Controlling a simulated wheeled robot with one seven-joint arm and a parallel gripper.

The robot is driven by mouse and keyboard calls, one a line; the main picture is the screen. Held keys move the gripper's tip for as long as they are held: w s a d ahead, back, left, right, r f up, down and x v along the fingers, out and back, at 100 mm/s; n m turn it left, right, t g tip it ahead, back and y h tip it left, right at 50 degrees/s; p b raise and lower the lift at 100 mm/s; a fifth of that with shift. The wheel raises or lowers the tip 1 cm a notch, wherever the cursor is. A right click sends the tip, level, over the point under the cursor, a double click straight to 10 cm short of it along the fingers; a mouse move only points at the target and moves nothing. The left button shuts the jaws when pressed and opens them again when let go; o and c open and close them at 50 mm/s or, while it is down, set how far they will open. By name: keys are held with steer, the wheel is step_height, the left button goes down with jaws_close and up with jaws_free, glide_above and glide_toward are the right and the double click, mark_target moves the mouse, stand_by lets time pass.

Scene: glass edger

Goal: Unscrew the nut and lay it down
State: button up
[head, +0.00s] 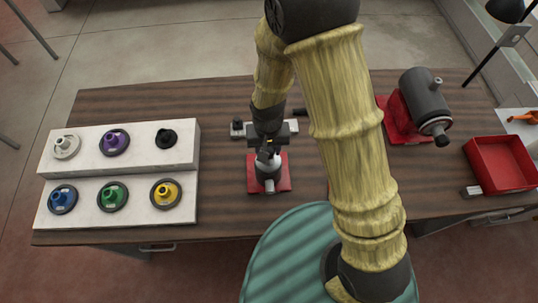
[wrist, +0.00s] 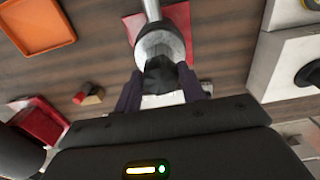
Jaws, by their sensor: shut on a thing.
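My gripper (head: 267,150) is above the red base plate (head: 284,181) near the middle of the bench. In the wrist view my gripper (wrist: 161,84) points at a pale grey round fixture (wrist: 158,46) with a rod, over the red plate (wrist: 180,20). A dark nut (wrist: 160,74) sits between the two fingers, which are shut on it. It lines up with the end of the fixture; I cannot tell whether it is still threaded on. In the head view the fixture (head: 268,173) shows below my gripper, which largely hides the nut.
A white stepped rack (head: 120,176) with several coloured wheels stands on the left. A grey motor (head: 425,95) on a red base stands at the back right. A red tray (head: 500,163) is at the far right. A teal stool (head: 285,250) is in front. Bench wood beside the plate is clear.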

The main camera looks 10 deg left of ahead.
steer(key=n, duration=1.1)
steer(key=shift+p, duration=0.3)
steer(key=o, duration=0.9)
